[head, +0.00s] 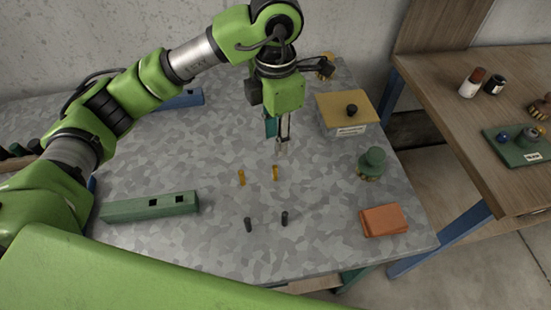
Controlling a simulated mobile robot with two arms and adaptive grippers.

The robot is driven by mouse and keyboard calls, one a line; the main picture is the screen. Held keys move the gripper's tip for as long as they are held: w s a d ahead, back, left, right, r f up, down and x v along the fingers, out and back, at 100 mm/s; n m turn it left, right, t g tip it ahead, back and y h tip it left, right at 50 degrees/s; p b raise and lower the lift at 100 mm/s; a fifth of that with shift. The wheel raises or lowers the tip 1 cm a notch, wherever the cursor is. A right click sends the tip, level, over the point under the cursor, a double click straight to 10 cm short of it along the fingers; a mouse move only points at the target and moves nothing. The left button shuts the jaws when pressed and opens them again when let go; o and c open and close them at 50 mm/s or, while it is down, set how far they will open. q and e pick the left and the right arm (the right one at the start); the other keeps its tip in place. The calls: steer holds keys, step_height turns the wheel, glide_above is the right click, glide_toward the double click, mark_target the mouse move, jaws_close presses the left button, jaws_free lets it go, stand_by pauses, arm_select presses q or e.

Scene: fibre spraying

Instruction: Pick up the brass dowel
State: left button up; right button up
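Two small brass-coloured dowels stand on the grey mottled table (220,135): one brass dowel (241,177) on the left and another brass dowel (275,172) on the right. My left gripper (278,143) points down above the table, just behind the right brass dowel in the picture and apart from it. Its fingers look apart, and I see nothing held between them. My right gripper is not in view.
Two dark dowels (248,224) stand nearer the front. A green block with square holes (150,206) lies left. A yellow-lidded box (344,108), a green knobbed object (371,162) and orange pads (384,220) stand right. A wooden table (460,110) is beyond.

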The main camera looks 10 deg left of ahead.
mark_target(275, 166)
arm_select(q)
steer(key=f, duration=0.3)
steer(key=shift+s+f+p, duration=0.15)
steer(key=shift+s+p, duration=0.2)
steer(key=shift+s, duration=0.05)
step_height(275, 166, down, 4)
steer(key=shift+w+r+p, duration=0.15)
steer(key=shift+p, duration=0.15)
steer(key=shift+f, duration=0.2)
steer(key=shift+f+p, duration=0.25)
steer(key=shift+p, duration=0.1)
step_height(275, 166, down, 4)
steer(key=shift+r+p, duration=0.25)
steer(key=shift+p, duration=0.6)
steer(key=shift+f, duration=0.6)
jaws_close()
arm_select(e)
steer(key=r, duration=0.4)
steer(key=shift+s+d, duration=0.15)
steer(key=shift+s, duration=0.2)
